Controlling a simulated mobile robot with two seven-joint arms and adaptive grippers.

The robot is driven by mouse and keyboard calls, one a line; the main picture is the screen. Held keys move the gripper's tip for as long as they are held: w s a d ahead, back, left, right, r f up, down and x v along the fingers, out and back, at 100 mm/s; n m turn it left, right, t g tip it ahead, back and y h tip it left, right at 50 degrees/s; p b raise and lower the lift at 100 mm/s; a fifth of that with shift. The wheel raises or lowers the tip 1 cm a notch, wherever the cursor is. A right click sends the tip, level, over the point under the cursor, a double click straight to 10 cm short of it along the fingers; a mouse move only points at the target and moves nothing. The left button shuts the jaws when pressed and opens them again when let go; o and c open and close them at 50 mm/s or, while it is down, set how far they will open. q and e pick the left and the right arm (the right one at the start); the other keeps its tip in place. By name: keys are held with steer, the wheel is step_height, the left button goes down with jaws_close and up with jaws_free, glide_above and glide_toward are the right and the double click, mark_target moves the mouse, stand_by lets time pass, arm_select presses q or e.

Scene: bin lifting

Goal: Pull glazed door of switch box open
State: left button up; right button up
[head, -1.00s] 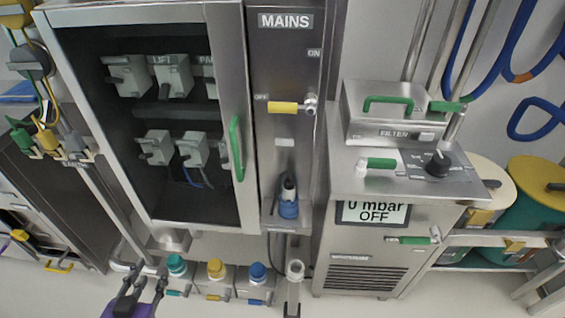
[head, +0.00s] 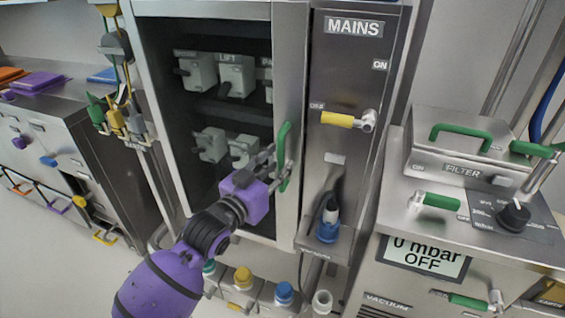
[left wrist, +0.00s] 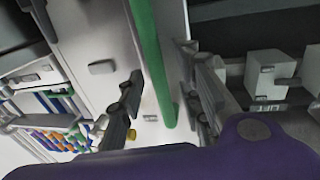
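The switch box (head: 290,225) has a glazed door with a metal frame, and the door looks shut. Its green upright handle (head: 283,150) is on the door's right edge. My left gripper (head: 279,172) is at the lower half of this handle. In the left wrist view, the green handle (left wrist: 150,60) passes between the two fingers of the left gripper (left wrist: 165,105). The fingers stand apart, with gaps beside the handle, so it is not clamped. My right gripper is not in view.
The MAINS panel (head: 350,70) with a yellow-handled switch (head: 338,119) is just right of the door. A filter unit (head: 460,150) stands further right. Several coloured-capped connectors (head: 243,278) sit below the box. A drawer cabinet (head: 60,150) stands at the left.

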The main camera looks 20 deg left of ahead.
arm_select(q)
steer(key=shift+w+d, duration=0.2)
steer(key=shift+w, duration=0.45)
jaws_close()
